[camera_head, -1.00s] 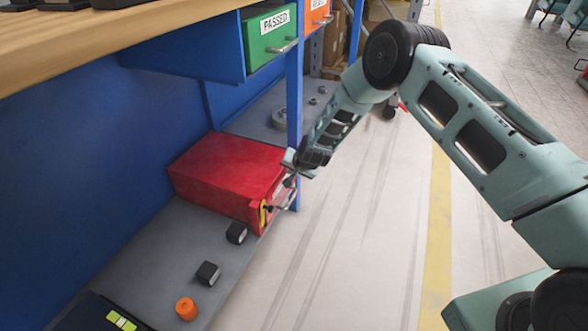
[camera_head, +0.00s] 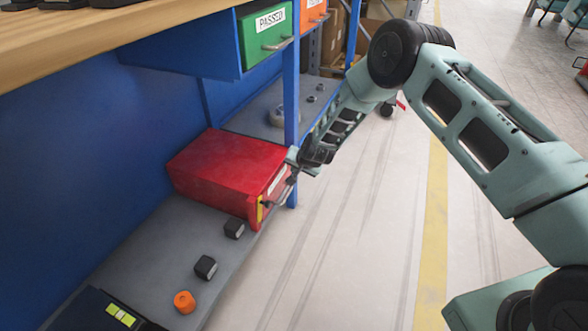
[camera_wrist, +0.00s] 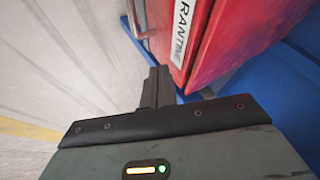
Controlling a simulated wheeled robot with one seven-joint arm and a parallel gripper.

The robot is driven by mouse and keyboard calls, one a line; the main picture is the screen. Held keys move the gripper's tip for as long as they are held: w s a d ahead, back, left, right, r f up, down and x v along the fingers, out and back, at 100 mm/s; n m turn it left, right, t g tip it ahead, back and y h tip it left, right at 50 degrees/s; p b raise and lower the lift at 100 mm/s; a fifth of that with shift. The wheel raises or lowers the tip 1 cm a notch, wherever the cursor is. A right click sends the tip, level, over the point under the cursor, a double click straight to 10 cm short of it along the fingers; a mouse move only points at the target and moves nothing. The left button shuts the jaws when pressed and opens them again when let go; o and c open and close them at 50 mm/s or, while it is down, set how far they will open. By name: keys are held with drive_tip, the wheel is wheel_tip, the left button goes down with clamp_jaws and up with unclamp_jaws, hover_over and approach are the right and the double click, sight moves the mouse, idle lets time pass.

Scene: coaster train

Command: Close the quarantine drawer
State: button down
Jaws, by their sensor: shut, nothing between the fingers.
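The red quarantine drawer unit (camera_head: 222,168) sits on the grey lower shelf, under the workbench. Its front carries a white label (camera_wrist: 185,28), partly readable as "RANTINE" in the wrist view, and a metal handle (camera_wrist: 147,34). A narrow dark seam separates the front panel from the red body, and a bit of yellow shows at the front's near side. The drawer looks nearly closed, with a slight gap. My gripper (camera_wrist: 155,86) is shut and empty, close to the drawer front. In the head view my gripper (camera_head: 292,173) partly covers the front; contact cannot be told.
A blue post (camera_head: 291,100) stands just beyond the drawer. Black cubes (camera_head: 205,267) and an orange piece (camera_head: 184,302) lie on the near shelf. A green "PASSED" drawer (camera_head: 266,36) and an orange drawer (camera_head: 312,14) hang above. The floor to the right is clear.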

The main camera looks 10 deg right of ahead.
drive_tip(key=d+p+v, duration=0.1)
drive_tip(key=p+v, duration=0.3)
drive_tip(key=v, duration=0.7)
drive_tip(key=s+a+r+n+g+y, duration=0.1)
drive_tip(key=s+a+r+n+g, duration=0.15)
drive_tip(key=s+a+r, duration=0.4)
drive_tip(key=s+a+r+n+g+y, duration=0.15)
drive_tip(key=s+a+r+n, duration=0.25)
drive_tip(key=s+r, duration=0.6)
drive_tip(key=s+d+r+n+g+h, duration=0.1)
drive_tip(key=s+d+r+n, duration=0.15)
drive_tip(key=s, duration=0.65)
drive_tip(key=s+d+r+n+g+h, duration=0.1)
drive_tip(key=s+r+n+h, duration=0.15)
drive_tip(key=s, duration=0.55)
drive_tip(key=s+d+r+n+g, duration=0.15)
drive_tip(key=s+r, duration=0.25)
drive_tip(key=s, duration=0.5)
wheel_tip(320, 180, up, 33)
drive_tip(key=p, duration=3.3)
drive_tip(key=shift+d+r+p, duration=0.25)
drive_tip(key=shift+d+p, duration=0.05)
drive_tip(key=shift+d, duration=0.1)
drive_tip(key=shift+w+f, duration=0.1)
